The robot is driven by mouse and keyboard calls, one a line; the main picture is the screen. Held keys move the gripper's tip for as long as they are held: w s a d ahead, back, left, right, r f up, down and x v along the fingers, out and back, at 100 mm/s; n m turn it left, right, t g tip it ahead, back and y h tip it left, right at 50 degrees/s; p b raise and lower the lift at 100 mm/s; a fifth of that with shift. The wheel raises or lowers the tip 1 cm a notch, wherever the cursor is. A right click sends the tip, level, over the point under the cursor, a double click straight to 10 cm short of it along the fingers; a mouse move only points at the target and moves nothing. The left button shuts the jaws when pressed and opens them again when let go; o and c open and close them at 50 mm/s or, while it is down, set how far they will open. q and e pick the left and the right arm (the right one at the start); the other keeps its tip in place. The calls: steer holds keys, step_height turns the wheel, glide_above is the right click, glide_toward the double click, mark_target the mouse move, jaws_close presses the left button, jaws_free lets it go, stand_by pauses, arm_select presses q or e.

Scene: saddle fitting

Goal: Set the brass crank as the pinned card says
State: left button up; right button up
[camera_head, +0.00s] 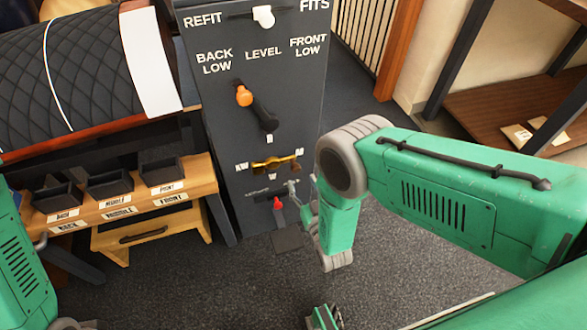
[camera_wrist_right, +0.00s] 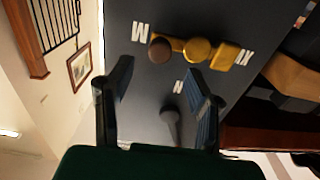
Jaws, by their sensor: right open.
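The brass crank (camera_head: 275,164) is mounted low on the dark upright panel (camera_head: 222,110), lying nearly level. In the right wrist view, which is upside down to the head view, the brass crank (camera_wrist_right: 198,50) has its brown knob (camera_wrist_right: 160,50) by the letter M and its square end by XW. My right gripper (camera_head: 297,190) is just below and right of the crank in the head view. In the wrist view my right gripper (camera_wrist_right: 160,80) is open and empty, its fingers apart, facing the panel short of the crank. I cannot make out a pinned card.
Above the crank is a lever with an orange knob (camera_head: 244,96) and black end; above that a white switch (camera_head: 263,16). A red-tipped lever (camera_head: 278,204) sits below. A wooden bench (camera_head: 200,182) with black bins and a saddle (camera_head: 75,75) stand left.

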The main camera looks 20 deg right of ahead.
mark_target(296, 170)
steer(key=w, duration=0.3)
steer(key=w+a+b, duration=0.1)
steer(key=w, duration=0.2)
steer(key=shift+w+a+r, duration=0.15)
steer(key=shift+w, duration=0.1)
steer(key=shift+a, duration=0.15)
steer(key=shift+d, duration=0.2)
steer(key=shift+d+f, duration=0.25)
steer(key=shift+d, duration=0.8)
jaws_close()
steer(key=shift+a+r, duration=0.2)
steer(key=shift+a, duration=0.45)
arm_select(q)
steer(key=shift+d+f, duration=0.55)
steer(key=shift+f, duration=0.1)
arm_select(e)
steer(key=shift+d+f, duration=0.15)
steer(key=shift+d, duration=0.25)
